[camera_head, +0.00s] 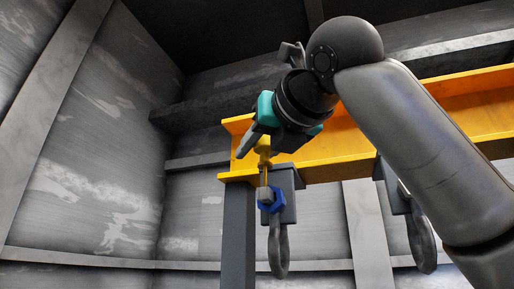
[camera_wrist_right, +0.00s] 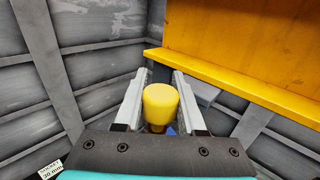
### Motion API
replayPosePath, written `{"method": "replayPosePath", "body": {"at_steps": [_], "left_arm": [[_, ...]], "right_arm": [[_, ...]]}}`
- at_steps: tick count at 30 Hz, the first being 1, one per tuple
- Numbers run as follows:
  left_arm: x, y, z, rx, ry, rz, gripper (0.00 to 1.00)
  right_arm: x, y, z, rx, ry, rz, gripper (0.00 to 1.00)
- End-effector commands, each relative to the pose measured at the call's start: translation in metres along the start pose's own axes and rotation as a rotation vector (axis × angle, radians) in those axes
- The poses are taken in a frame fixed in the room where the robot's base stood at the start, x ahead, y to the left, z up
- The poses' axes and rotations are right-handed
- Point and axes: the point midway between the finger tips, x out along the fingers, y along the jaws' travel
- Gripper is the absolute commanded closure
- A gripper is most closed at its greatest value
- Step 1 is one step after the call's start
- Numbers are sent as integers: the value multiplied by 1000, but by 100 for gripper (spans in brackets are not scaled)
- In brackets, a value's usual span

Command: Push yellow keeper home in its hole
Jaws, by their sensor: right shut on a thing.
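The yellow keeper (camera_head: 264,150) has a rounded yellow head, and its thin stem points down toward a blue part (camera_head: 278,201) on a dark grey hanging fitting. My right gripper (camera_head: 262,146) comes down from above, beside the end of the yellow beam, and is shut on the keeper. In the right wrist view the keeper head (camera_wrist_right: 160,103) sits between the two grey fingers. The keeper's hole and how deep the stem sits cannot be made out. A bit of blue (camera_wrist_right: 171,131) shows below the head. My left gripper is out of view.
A yellow beam (camera_head: 335,150) runs close behind my right gripper and rests on a dark post (camera_head: 238,235). The grey fitting ends in a hanging loop (camera_head: 278,250). A second hanging fitting (camera_head: 420,235) is to the right, near my forearm. Grey panelled walls stand behind.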

Motion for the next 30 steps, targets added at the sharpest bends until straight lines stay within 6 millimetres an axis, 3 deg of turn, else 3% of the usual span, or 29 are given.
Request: {"method": "replayPosePath", "body": {"at_steps": [6,7,15,30], "left_arm": [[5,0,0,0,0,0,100],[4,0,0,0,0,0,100],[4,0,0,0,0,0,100],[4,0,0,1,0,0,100]], "right_arm": [[0,0,-6,0,0,0,100],[0,0,-6,0,0,0,59],[1,-1,-7,1,6,-2,28],[2,-4,-8,5,9,-9,26]]}}
